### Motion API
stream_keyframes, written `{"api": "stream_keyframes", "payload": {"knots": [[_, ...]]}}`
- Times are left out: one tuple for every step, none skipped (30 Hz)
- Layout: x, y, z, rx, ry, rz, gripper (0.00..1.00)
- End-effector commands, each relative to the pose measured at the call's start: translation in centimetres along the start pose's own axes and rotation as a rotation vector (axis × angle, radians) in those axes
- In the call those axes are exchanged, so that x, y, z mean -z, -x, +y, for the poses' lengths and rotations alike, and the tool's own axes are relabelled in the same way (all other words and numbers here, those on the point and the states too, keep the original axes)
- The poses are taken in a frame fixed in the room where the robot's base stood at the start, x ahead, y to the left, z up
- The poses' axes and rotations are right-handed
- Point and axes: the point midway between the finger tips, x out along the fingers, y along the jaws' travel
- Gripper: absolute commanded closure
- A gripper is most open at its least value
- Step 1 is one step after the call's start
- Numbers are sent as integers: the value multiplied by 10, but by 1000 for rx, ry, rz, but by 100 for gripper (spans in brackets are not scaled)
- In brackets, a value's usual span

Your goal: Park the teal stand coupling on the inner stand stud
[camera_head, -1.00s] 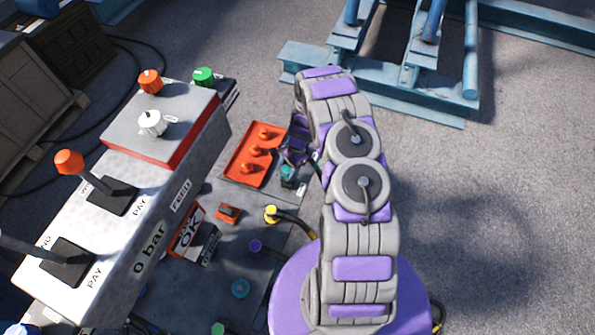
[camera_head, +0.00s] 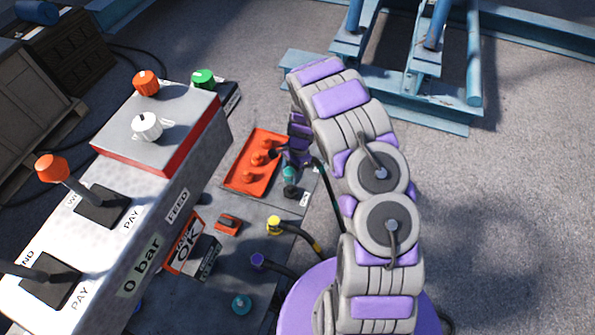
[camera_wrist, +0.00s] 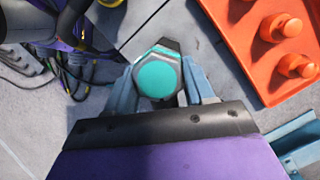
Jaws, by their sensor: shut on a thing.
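The teal coupling (camera_wrist: 156,76) is between the two fingers of my gripper (camera_wrist: 160,95) in the wrist view, with its teal hexagonal face toward the camera. In the head view the teal coupling (camera_head: 290,174) is beside the right edge of the orange stand (camera_head: 245,182), with a dark hose running from it. The stand carries several orange studs; two show in the wrist view (camera_wrist: 281,27), to the right of the coupling and apart from it. My gripper (camera_head: 293,158) is partly hidden by my arm in the head view. Which stud is the inner one I cannot tell.
A control box with levers (camera_head: 150,215) stands at the left. A yellow coupling (camera_head: 274,226), a purple coupling (camera_head: 257,260) and a small orange block (camera_head: 228,223) are on the grey panel nearer the camera. A blue steel frame (camera_head: 400,90) is at the back right.

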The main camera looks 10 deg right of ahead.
Motion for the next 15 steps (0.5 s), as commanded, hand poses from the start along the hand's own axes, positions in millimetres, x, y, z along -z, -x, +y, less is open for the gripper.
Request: {"api": "stream_keyframes", "payload": {"knots": [[1, -6, 0, -1, 0, 0, 100], [2, -8, 0, -1, 0, 0, 100], [3, -12, 0, -1, 0, 0, 100], [3, -15, 0, -1, -1, 0, 100], [4, -18, 0, -1, -1, 0, 100], [6, -22, 0, -1, -2, 0, 100], [7, -26, 0, -1, -2, 0, 100], [8, -29, 0, -1, -3, 0, 100], [9, -33, 0, -1, -3, -1, 100], [10, -36, 0, -1, -3, -1, 100], [11, -39, 0, -1, -3, -1, 100], [12, -43, -1, -1, -2, -1, 100], [13, -46, -1, -1, -2, -1, 100], [14, -49, -1, -1, -2, -1, 100], [15, -52, -1, -1, -1, -1, 100]]}}
